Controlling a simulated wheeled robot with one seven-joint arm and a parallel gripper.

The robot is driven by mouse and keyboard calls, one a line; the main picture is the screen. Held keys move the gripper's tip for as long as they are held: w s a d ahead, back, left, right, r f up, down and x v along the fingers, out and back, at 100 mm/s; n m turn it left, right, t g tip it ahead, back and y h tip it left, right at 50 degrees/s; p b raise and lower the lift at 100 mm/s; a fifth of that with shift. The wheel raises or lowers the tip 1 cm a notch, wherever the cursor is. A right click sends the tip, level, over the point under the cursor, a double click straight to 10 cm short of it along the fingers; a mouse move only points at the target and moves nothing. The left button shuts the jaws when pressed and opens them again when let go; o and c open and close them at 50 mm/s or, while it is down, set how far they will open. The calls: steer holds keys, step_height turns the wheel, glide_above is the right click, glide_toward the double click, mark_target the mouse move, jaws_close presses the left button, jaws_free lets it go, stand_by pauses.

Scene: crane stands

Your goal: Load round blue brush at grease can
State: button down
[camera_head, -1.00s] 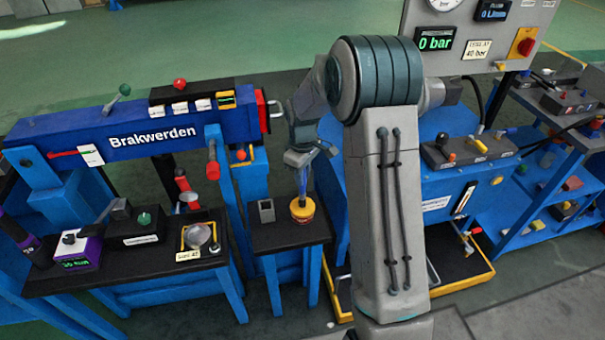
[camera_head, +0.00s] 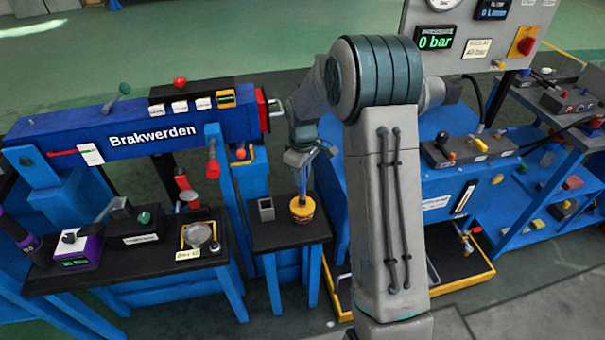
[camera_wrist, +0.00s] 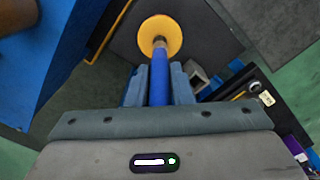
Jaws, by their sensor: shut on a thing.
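The round blue brush (camera_wrist: 160,80) is held between the two fingers of my gripper (camera_wrist: 159,90), which is shut on its handle. In the wrist view its brown tip end meets the middle of the yellow top of the grease can (camera_wrist: 173,39). In the head view the can (camera_head: 303,211) stands upright on a small black-topped table, with the brush (camera_head: 303,182) slightly tilted above it and my gripper (camera_head: 303,165) higher up. The bristles are hidden, and I cannot tell how deep the tip is in the can.
A grey square holder (camera_head: 265,210) stands on the same small table (camera_head: 285,238), left of the can. The blue Brakwerden bench (camera_head: 120,135) is to the left, with a black tabletop (camera_head: 150,258) in front. A blue cabinet with levers (camera_head: 465,165) is to the right.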

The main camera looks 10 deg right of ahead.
steer(key=shift+r+p, duration=2.5)
steer(key=shift+r, duration=1)
steer(key=shift+s+f, duration=0.1)
